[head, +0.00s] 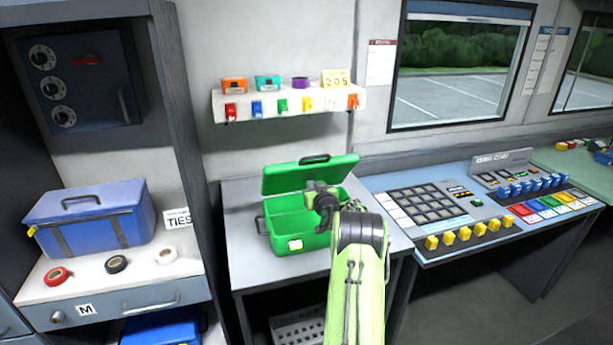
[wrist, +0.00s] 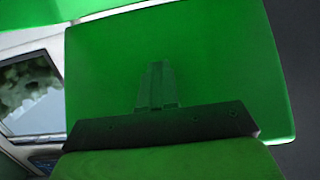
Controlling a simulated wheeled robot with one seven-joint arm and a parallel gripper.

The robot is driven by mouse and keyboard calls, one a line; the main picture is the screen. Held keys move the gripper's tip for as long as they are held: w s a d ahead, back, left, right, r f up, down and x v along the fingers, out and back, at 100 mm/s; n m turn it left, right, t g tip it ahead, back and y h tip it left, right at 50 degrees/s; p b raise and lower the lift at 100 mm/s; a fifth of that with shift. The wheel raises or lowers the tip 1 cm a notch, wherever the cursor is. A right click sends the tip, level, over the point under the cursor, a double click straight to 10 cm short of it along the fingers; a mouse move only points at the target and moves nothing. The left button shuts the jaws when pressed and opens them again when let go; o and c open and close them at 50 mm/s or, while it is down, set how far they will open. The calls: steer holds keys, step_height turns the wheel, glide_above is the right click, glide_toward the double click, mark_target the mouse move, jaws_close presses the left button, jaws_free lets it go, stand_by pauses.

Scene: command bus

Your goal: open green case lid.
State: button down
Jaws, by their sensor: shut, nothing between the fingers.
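The green case (head: 285,222) stands on a grey table, with its lid (head: 285,179) raised at the back and tilted, so the inside shows. My gripper (head: 313,187) is shut and empty, over the right part of the case in front of the lid. In the wrist view, the shut fingers (wrist: 157,68) show against a broad green surface, apparently the lid. I cannot tell whether they touch it. My arm hides the case's right side.
The grey table (head: 250,268) has a little free room around the case. A shelf (head: 290,103) with colored items hangs above. A control console (head: 440,215) stands at the right; a blue toolbox (head: 95,218) and tape rolls are at the left.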

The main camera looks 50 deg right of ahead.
steer(key=shift+w+d+r+p, duration=0.15)
steer(key=shift+w+d, duration=0.35)
steer(key=shift+w, duration=0.35)
steer(key=shift+w+d+r+p, duration=0.2)
steer(key=shift+w+d, duration=0.25)
steer(key=shift+w, duration=0.35)
steer(key=shift+w+d+r+p, duration=0.15)
steer(key=shift+w+d, duration=0.35)
steer(key=shift+w, duration=0.35)
steer(key=shift+s+a+f+b, duration=0.15)
steer(key=shift+s+b, duration=0.1)
steer(key=shift+b, duration=0.35)
steer(key=f+b+v, duration=0.2)
steer(key=b+v, duration=0.8)
steer(key=v, duration=0.2)
steer(key=f+b+v, duration=0.2)
steer(key=b+v, duration=0.8)
steer(key=v, duration=0.3)
steer(key=shift+s+a, duration=0.25)
steer(key=shift+a, duration=0.1)
steer(key=shift+r, duration=0.1)
